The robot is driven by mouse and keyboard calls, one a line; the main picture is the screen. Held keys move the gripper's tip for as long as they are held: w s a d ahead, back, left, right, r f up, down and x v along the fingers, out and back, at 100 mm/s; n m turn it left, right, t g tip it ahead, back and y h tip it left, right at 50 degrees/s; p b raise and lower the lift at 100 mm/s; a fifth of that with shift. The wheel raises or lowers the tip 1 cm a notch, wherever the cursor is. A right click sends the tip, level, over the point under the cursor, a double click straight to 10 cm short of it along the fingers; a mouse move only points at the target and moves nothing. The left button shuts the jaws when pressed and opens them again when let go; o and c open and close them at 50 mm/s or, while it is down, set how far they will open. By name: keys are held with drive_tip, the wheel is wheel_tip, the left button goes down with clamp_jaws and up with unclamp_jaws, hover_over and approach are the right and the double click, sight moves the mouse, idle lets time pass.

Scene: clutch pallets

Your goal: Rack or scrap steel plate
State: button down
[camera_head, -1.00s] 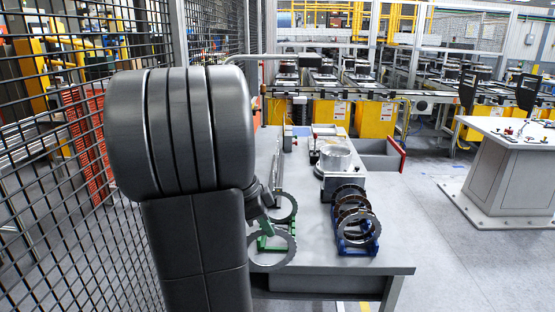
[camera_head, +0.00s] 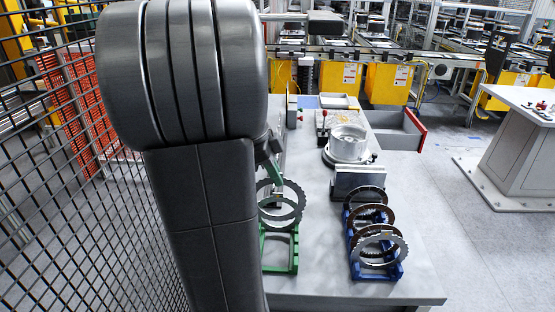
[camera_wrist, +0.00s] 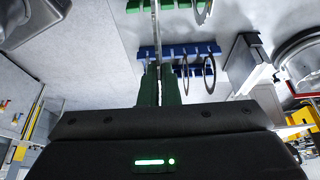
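My gripper (camera_head: 274,174) is at the left of the grey table, above the green rack (camera_head: 294,258), partly hidden behind my arm. In the wrist view its green fingers (camera_wrist: 159,82) are shut on a thin steel plate (camera_wrist: 157,28), seen edge-on. In the head view, toothed steel rings (camera_head: 299,212) overlap at the green rack; which one is held is hard to tell, and contact with the rack is unclear. The blue rack (camera_head: 355,266) stands to the right with several upright rings, the front one pale steel (camera_head: 402,247), others darker.
A grey block (camera_head: 358,180) and a round metal housing (camera_head: 349,146) stand behind the blue rack. A red-fronted drawer (camera_head: 415,131) juts from the table's right side. A mesh fence (camera_head: 60,220) runs along the left. The table between the racks is clear.

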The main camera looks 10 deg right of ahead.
drive_tip(key=shift+f+b, duration=0.35)
drive_tip(key=shift+f, duration=0.1)
drive_tip(key=shift+f+b, duration=4.6)
drive_tip(key=shift+f, duration=1.25)
drive_tip(key=c, duration=2.1)
unclamp_jaws()
drive_tip(key=o, duration=0.5)
drive_tip(key=shift+r, duration=0.1)
wheel_tip(320, 180, up, 8)
drive_tip(key=p, duration=0.5)
drive_tip(key=shift+p, duration=0.3)
